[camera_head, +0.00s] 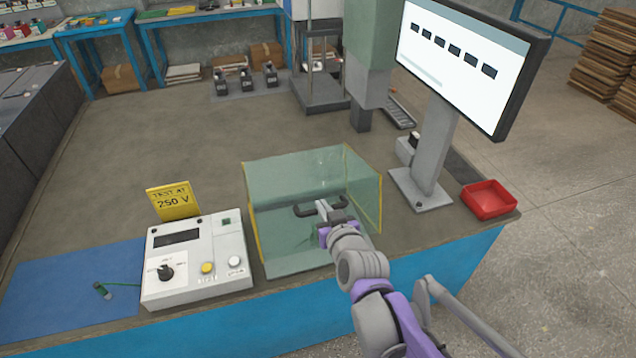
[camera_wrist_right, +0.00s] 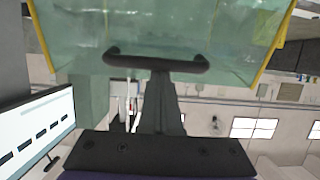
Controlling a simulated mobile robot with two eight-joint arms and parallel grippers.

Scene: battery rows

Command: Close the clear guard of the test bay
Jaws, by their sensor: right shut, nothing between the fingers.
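The clear guard (camera_head: 290,172) of the test bay is a greenish see-through cover with yellow edges, in the middle of the bench near its front edge. Its dark bar handle (camera_head: 303,210) faces my right arm. My right gripper (camera_head: 323,208) is shut and empty, with its fingertips at the middle of the handle. In the wrist view the handle (camera_wrist_right: 120,60) lies across the fingertips and appears to touch them. The guard panel (camera_wrist_right: 190,25) spreads behind it. I cannot tell how far the guard is open. My left gripper is not in view.
A white control box (camera_head: 195,262) with knob and buttons stands left of the guard, a yellow 250 V sign (camera_head: 173,201) behind it. A monitor (camera_head: 465,60) on a stand and a red tray (camera_head: 489,199) are at right. The bench left of the guard's rear is clear.

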